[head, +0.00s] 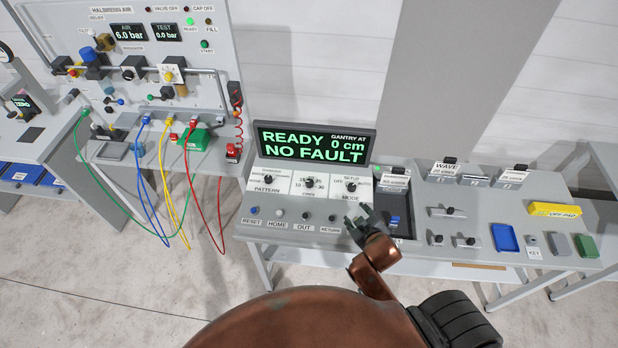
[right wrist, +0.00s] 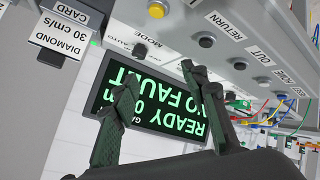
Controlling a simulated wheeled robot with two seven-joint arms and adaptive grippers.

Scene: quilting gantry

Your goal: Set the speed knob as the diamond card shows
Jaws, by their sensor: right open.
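The speed knob (head: 309,183) is a small black knob on a white dial plate in the middle of the sloped console, with numbers including 15 and 30 around it. I cannot make out its exact setting. The diamond card (right wrist: 60,38) reads "DIAMOND 30 cm/s" in the right wrist view; it also stands right of the dials in the head view (head: 395,182). My right gripper (head: 359,218) is open and empty over the console's front, below the mode knob (head: 351,186) and right of the speed knob. In the right wrist view its fingers (right wrist: 156,70) are apart. My left gripper is out of view.
The pattern knob (head: 268,180) is left of the speed knob. A row of push buttons, including RETURN (head: 332,217), runs along the console's front. The display (head: 313,143) behind reads READY, 0 cm, NO FAULT. An air panel (head: 130,55) with coloured hoses stands at left.

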